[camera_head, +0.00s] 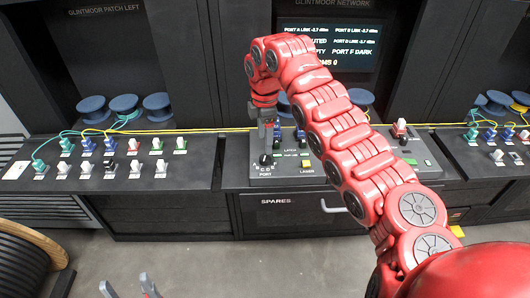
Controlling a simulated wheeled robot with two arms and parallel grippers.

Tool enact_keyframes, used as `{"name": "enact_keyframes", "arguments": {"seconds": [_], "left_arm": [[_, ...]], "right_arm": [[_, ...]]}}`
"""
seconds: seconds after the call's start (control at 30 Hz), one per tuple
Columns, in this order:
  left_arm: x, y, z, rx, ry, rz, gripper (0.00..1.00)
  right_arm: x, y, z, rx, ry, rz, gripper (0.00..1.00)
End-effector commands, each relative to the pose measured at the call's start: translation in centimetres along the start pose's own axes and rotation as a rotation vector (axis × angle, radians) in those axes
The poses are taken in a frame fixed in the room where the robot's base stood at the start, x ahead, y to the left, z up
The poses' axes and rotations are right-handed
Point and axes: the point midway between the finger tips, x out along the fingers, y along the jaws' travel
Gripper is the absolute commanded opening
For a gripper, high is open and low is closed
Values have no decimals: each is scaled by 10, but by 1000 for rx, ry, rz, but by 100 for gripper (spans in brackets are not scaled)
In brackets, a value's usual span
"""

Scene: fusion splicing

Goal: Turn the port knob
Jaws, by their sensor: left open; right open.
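The port knob (266,160) is a black round knob with a light mark on the dark console (290,182), above the label PORT. My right arm reaches in from the right and bends down over the console. My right gripper (268,134) points down just above and behind the knob in the picture, open. Whether its fingers touch the knob or are around it I cannot tell. My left gripper (127,288) is open and empty at the bottom edge, over the floor and far from the knob. The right arm hides part of the console.
A yellow laser button (306,164) and green latch keys sit right of the knob. A screen (330,45) stands behind. Left (110,175) and right panels carry several coloured connectors, with blue spools (124,103) and cables behind. A black cable reel (25,262) stands at lower left.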

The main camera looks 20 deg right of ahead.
Motion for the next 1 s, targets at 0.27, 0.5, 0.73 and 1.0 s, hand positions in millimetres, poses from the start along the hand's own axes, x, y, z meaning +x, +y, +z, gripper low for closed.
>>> {"name": "enact_keyframes", "arguments": {"seconds": [0.27,0.5,0.73,1.0], "left_arm": [[26,-1,-4,0,0,0,69],[58,-3,-10,0,0,0,69],[65,-3,-11,0,0,0,69],[64,-3,-11,0,0,0,69]], "right_arm": [[-74,0,1,1,-1,1,73],[-104,0,0,1,0,-1,73],[-111,0,1,1,0,-2,73],[-110,0,1,1,0,-2,73]]}}
